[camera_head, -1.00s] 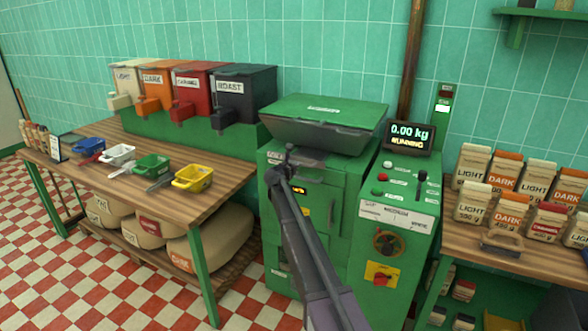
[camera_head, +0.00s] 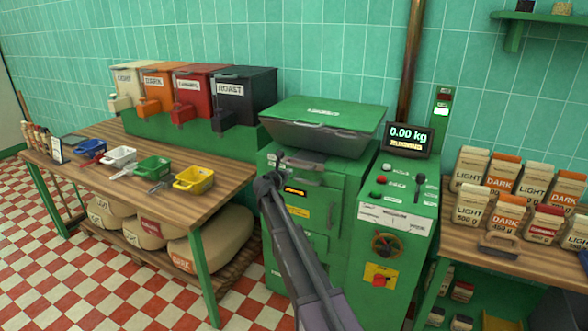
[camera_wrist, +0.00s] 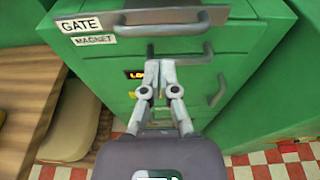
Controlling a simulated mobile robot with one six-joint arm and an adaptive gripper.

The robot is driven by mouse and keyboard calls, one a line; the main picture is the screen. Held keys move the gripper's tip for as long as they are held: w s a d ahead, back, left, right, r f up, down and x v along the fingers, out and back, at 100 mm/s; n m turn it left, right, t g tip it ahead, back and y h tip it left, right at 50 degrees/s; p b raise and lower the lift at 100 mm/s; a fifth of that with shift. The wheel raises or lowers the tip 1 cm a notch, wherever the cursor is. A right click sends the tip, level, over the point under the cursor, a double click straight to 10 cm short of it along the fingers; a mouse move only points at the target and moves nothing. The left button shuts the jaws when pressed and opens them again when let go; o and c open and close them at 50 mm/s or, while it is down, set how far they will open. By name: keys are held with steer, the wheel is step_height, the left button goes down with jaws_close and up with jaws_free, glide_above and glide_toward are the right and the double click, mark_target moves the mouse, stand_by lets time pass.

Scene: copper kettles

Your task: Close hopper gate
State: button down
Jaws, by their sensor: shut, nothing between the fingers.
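The green hopper (camera_head: 322,130) sits on top of the green machine (camera_head: 325,205) in the head view. In the wrist view, the GATE label (camera_wrist: 80,26) is at the upper left, beside a grey bar handle (camera_wrist: 135,20) at the top. A MAGNET label (camera_wrist: 93,41) is just below, with a second dark handle (camera_wrist: 185,57) to its right. My gripper (camera_wrist: 158,64) is shut and empty, its fingertips close to the left end of that second handle. Contact cannot be told. In the head view my gripper (camera_head: 279,158) is in front of the machine, below the hopper's left side.
A control panel (camera_head: 400,190) with buttons and a 0.00 kg display (camera_head: 409,138) is on the right. A wooden table (camera_head: 130,175) with coloured scoops stands left; a shelf of bags (camera_head: 500,235) stands right. Another vertical handle (camera_wrist: 217,90) is on the machine front.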

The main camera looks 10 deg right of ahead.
steer(key=p+v, duration=0.1)
steer(key=v, duration=0.6)
steer(key=shift+d, duration=0.1)
steer(key=s+d+f+m+g+y+p, duration=0.1)
steer(key=s+d+f+m+g, duration=0.15)
steer(key=s+m, duration=0.4)
steer(key=s+d+f+m+g+y+p, duration=0.1)
steer(key=s+d+f+m+g, duration=0.15)
steer(key=s+m, duration=0.35)
steer(key=s+d+f+m+g+y+p, duration=0.1)
steer(key=s+d+f+m+g, duration=0.2)
steer(key=s, duration=0.5)
steer(key=s+a+m+g+y+p, duration=0.1)
steer(key=s+a+m+g+y, duration=0.1)
steer(key=s+m, duration=0.4)
steer(key=s+a+f+m+g+y+p, duration=0.1)
steer(key=s+m+y, duration=0.3)
steer(key=s, duration=1)
steer(key=a+m+g, duration=0.1)
steer(key=m, duration=0.2)
steer(key=shift+s+a+f+g, duration=0.15)
steer(key=shift+s+a+g, duration=0.1)
steer(key=shift+g, duration=0.15)
